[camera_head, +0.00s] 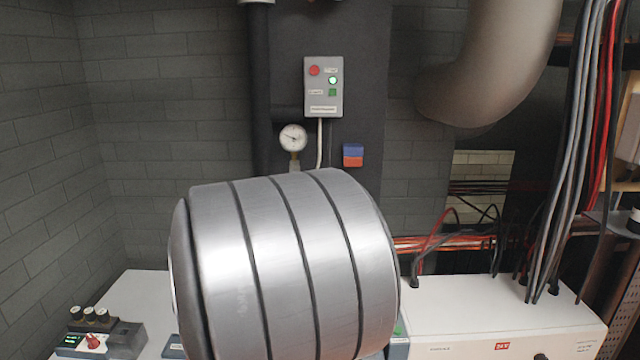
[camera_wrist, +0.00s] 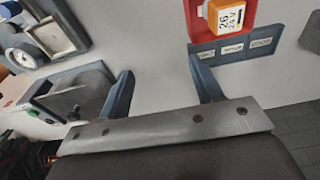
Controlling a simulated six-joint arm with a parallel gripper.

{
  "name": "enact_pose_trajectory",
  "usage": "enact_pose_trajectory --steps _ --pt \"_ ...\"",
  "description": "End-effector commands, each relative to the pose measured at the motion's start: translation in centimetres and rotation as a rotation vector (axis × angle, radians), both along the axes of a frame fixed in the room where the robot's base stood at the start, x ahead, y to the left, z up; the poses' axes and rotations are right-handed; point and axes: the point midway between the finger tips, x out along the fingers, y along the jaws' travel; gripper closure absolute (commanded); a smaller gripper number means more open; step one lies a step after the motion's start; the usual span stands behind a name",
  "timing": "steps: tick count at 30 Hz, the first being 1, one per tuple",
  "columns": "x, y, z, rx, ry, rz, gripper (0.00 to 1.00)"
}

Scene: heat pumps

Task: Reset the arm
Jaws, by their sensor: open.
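My gripper (camera_wrist: 160,66) shows in the wrist view with its two dark fingers spread apart and nothing between them. Its fingers point toward a pale surface. In the head view a large silver arm link of mine fills the lower middle, and my gripper is not visible there. An orange block marked 26 and 24 V (camera_wrist: 228,16) sits in a red holder (camera_wrist: 195,22) beyond the right finger, apart from it.
A grey-blue device (camera_wrist: 50,108) lies left of the fingers. A labelled strip (camera_wrist: 236,46) lies by the red holder. In the head view are a button box (camera_head: 324,88), a gauge (camera_head: 293,138), a white cabinet (camera_head: 470,318), hanging cables (camera_head: 565,150) and a small device (camera_head: 98,342).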

Motion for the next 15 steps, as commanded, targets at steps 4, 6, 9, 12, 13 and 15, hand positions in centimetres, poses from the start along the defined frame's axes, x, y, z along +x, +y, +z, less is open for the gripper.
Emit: enact_pose_trajectory --steps 4,6,9,12,13,15 --pt "0.4 -0.1 0.9 -0.001 0.004 0.072 0.40" --pt "0.7 1.0 1.0 -0.004 0.008 0.144 0.40" --pt "1.1 2.6 1.2 -0.006 0.011 0.244 0.40" --pt "1.4 4.2 1.4 -0.008 0.014 0.347 0.40" --pt "1.5 4.6 1.5 -0.008 0.016 0.376 0.40" --pt "1.6 5.8 1.6 -0.009 0.017 0.446 0.40"
